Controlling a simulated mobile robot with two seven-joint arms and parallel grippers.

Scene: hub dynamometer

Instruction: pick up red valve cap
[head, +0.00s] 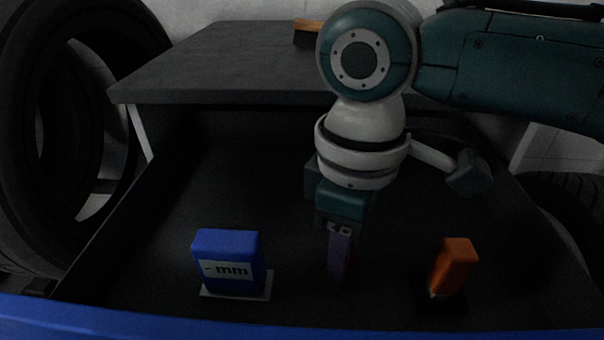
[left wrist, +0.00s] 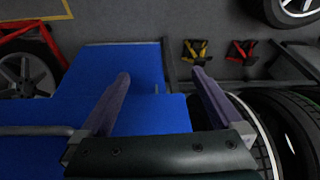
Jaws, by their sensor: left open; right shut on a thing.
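My right gripper (head: 340,285) reaches down into the open dark drawer (head: 200,180) in the head view. My left gripper (left wrist: 162,76) is open and empty in the left wrist view, away from the drawer's inside.
In the drawer, a blue box marked "mm" (head: 227,262) stands left of the right gripper and an orange block (head: 455,266) stands right of it. The blue drawer front (head: 150,322) edges the near side. Tyres (head: 60,120) flank the cabinet top (head: 220,65), which bears a wooden-topped brush-like item (head: 307,33).

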